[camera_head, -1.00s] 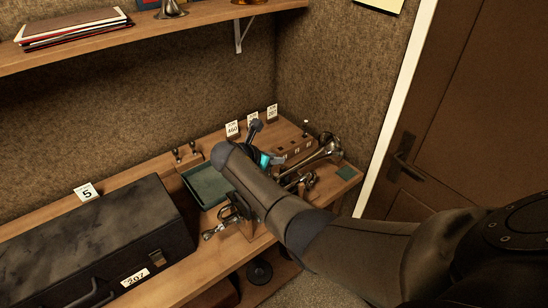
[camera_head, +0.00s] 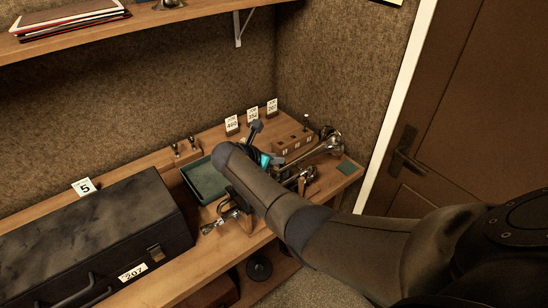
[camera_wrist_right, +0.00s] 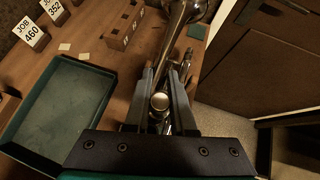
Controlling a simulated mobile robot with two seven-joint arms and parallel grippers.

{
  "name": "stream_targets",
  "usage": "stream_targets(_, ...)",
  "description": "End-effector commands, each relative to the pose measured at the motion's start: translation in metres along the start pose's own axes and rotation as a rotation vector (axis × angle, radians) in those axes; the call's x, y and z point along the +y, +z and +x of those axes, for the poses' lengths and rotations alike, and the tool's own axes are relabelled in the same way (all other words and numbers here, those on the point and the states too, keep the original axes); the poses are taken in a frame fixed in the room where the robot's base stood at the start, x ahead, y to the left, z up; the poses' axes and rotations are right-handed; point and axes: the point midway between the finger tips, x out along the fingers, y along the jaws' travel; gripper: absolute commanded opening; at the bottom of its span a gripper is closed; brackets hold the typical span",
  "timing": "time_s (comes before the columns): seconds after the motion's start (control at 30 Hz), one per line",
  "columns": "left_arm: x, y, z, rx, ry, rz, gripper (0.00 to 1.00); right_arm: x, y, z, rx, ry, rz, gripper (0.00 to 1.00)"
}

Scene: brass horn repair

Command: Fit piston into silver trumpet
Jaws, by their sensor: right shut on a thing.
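A silver trumpet (camera_head: 326,146) lies on the bench at the right end, its bell pointing away; in the wrist view its bell tube (camera_wrist_right: 178,22) runs down behind the fingers. My right gripper (camera_wrist_right: 165,78) is over the trumpet's valve area, its two fingers close together. It is shut on the piston, whose round metal top (camera_wrist_right: 159,101) shows between the fingers. The piston's lower end is hidden, so I cannot tell whether it is inside a valve casing. In the head view my forearm and wrist cover the fingertips. My left gripper is not in view.
A green tray (camera_head: 207,194) lies left of the gripper, with another horn (camera_head: 226,215) in front. A wooden block (camera_head: 294,143) stands behind the trumpet near job cards (camera_head: 252,115). A black case (camera_head: 100,235) fills the left bench. A door (camera_head: 470,110) is at right.

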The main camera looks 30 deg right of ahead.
Motion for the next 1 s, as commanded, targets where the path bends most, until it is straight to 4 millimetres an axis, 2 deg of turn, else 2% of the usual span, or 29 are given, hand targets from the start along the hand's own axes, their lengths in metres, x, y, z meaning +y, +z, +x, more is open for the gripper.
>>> stream_targets(0.87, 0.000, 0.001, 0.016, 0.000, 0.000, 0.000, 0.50, 0.000, -0.018, 0.014, 0.000, 0.001, 0.000, 0.00)
stream_targets(0.9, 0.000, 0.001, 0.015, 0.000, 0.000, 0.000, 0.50, 0.000, -0.018, 0.014, 0.000, 0.001, 0.000, 0.25)
stream_targets(1.0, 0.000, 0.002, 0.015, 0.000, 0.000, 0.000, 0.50, 0.000, -0.019, 0.014, 0.002, 0.000, -0.001, 0.36)
